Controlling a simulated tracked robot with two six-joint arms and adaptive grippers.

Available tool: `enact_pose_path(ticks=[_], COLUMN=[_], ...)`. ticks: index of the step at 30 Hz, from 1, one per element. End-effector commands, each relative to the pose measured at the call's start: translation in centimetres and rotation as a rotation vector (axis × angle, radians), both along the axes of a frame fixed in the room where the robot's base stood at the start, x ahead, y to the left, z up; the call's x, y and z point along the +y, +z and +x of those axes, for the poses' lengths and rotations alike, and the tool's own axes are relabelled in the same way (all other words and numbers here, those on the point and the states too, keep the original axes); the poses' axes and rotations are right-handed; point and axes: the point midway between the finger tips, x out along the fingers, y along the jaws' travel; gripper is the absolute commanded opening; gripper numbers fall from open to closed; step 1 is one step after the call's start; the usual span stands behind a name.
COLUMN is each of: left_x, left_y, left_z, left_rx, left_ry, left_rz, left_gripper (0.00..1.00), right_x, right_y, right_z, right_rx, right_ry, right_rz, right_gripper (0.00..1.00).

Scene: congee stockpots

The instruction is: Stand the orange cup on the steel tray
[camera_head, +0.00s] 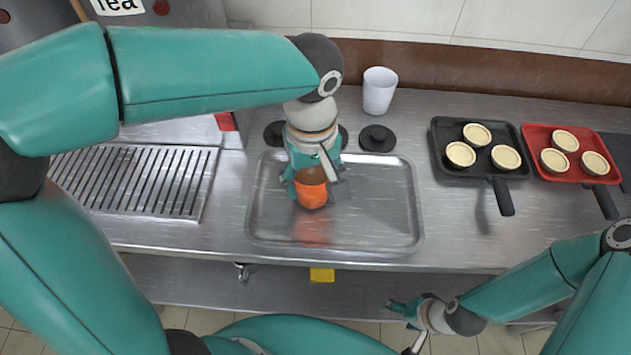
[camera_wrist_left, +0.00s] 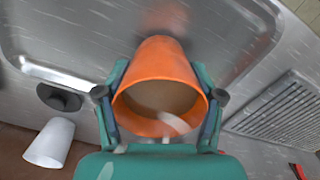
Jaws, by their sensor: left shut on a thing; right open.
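The orange cup (camera_head: 311,192) is upright over the left part of the steel tray (camera_head: 385,222). My left gripper (camera_head: 318,178) is shut on the cup, with its fingers on both sides. In the left wrist view the cup (camera_wrist_left: 160,88) sits between the two fingers, its open rim facing the camera and a brownish inside showing. I cannot tell whether the cup's base touches the tray (camera_wrist_left: 60,40). An orange reflection of the cup shows on the tray. My right gripper (camera_head: 400,308) is open and empty, low in front of the counter.
A white cup (camera_head: 379,91) stands behind the tray near the wall. Black round lids (camera_head: 377,138) lie along the tray's back edge. A black pan (camera_head: 451,136) and a red pan (camera_head: 541,142) hold tarts at the right. A slotted drain grate (camera_head: 140,180) is at the left. The tray's right half is clear.

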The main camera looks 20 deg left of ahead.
Motion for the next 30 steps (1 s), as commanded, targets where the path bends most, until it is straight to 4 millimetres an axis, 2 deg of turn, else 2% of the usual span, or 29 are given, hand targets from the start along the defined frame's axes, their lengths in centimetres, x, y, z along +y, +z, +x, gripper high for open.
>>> enact_pose_path(ticks=[3,13,14,18,30], left_x=[-0.01,-0.02,-0.02,-0.02,-0.05], left_y=[-0.76,-1.10,-0.98,-0.96,-0.53], left_z=[-0.01,0.00,-0.01,-0.01,0.00], left_rx=[-0.001,-0.001,-0.001,-0.001,-0.001], left_ry=[0.000,0.000,0.000,-0.001,-0.001], left_rz=[-0.001,-0.002,-0.001,-0.001,-0.001], left_gripper=[0.23,0.23,0.71,0.92,0.92], right_x=[0.00,0.00,0.00,0.00,0.00], right_y=[-0.12,-0.41,-0.29,-0.26,0.09], right_z=[0.00,0.00,0.00,0.00,0.00], right_rx=[0.000,0.000,0.000,0.000,0.000], right_ry=[0.000,0.000,0.000,0.000,0.000], right_rz=[0.000,0.000,0.000,0.000,0.000], right_gripper=[0.75,0.75,0.75,0.75,0.75])
